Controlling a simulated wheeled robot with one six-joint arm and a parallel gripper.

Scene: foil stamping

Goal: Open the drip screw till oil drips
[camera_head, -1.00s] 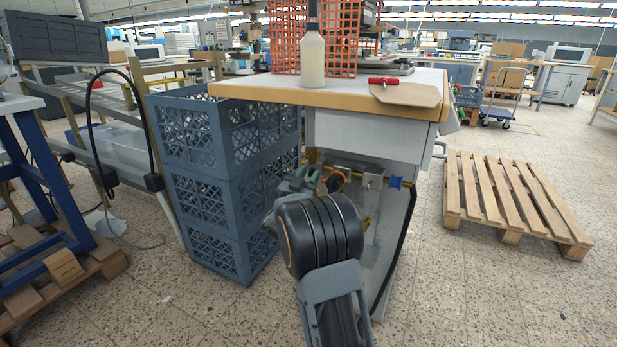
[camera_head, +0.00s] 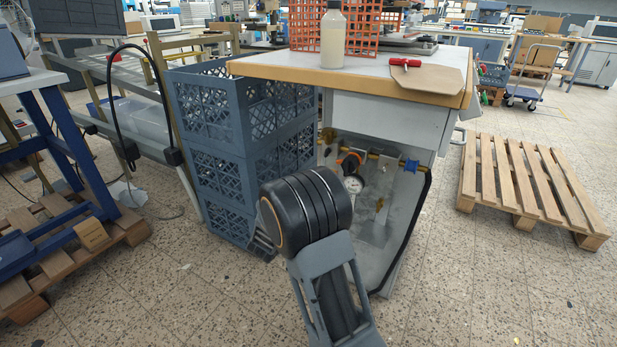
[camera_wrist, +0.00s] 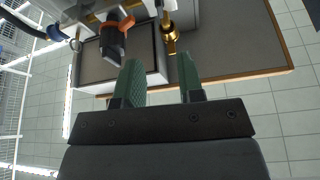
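My gripper (camera_wrist: 159,64) shows in the wrist view with its two green fingers apart and nothing between them. A brass fitting (camera_wrist: 170,38) with a knob-like end is just beyond the fingertips, nearer the right finger and apart from it. It may be the drip screw, but I cannot tell for sure. A dark cylinder with an orange collar (camera_wrist: 127,23) is up and left of it. The fingers are hidden there behind my arm, and no oil is visible.
Stacked blue-grey crates (camera_head: 215,120) stand left of the table (camera_head: 395,85). On top are a bottle (camera_head: 333,40), an orange grid and a red-handled tool (camera_head: 405,63). A wooden pallet (camera_head: 520,185) lies to the right. The floor in front is open.

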